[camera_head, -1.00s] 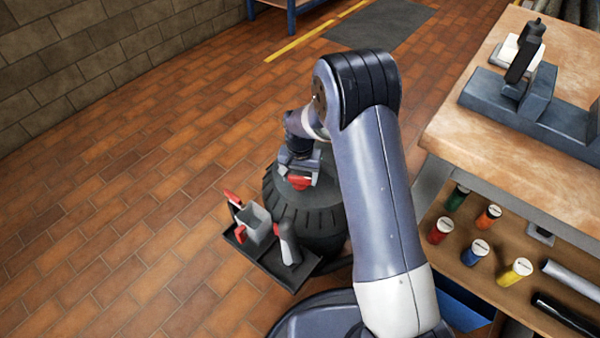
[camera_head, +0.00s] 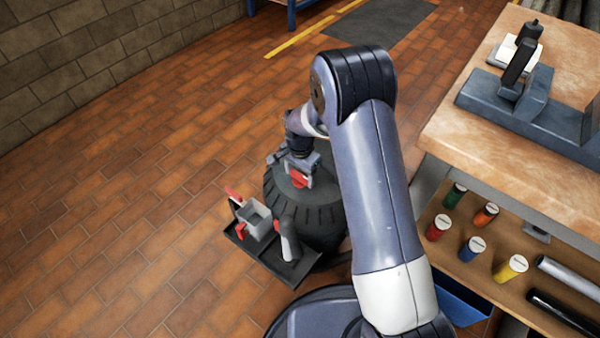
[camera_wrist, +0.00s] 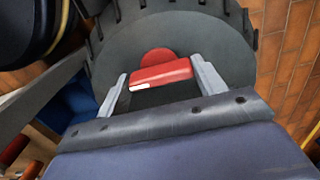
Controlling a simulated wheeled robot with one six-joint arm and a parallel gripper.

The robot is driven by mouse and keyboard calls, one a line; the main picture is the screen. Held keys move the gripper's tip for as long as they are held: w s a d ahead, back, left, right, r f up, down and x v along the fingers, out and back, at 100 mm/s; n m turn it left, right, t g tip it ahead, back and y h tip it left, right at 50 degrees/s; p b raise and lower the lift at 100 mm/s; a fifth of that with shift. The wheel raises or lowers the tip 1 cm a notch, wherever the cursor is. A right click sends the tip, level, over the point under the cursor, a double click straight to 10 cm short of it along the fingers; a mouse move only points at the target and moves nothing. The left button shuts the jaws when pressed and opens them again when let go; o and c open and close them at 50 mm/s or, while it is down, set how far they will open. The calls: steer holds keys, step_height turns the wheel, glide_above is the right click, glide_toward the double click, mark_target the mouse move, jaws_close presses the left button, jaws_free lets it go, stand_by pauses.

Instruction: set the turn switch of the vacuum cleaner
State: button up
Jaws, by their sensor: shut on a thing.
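The vacuum cleaner (camera_head: 312,212) is a dark grey, ribbed round drum on the floor, partly behind my arm. Its red turn switch (camera_head: 298,180) is on the lid. In the wrist view the switch (camera_wrist: 165,73) is a red bar with a white mark at its left end, over a round red base (camera_wrist: 157,56). My gripper (camera_wrist: 161,72) is shut on the bar, one finger at each end. In the head view my gripper (camera_head: 297,172) is over the lid and partly hides the switch.
A black tray (camera_head: 262,263) at the vacuum's front holds a grey cup (camera_head: 255,222) and red-handled tools. At right stands a workbench (camera_head: 455,135) with a blue-grey vise (camera_head: 530,100) and several coloured cans on its lower shelf. Brick floor at left is clear.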

mark_target(300, 174)
steer(key=o, duration=0.7)
steer(key=shift+r, duration=0.1)
step_height(300, 174, up, 11)
steer(key=p, duration=0.3)
steer(key=shift+f, duration=0.2)
step_height(300, 174, down, 11)
steer(key=b, duration=0.3)
steer(key=shift+r, duration=0.1)
stand_by(0.3)
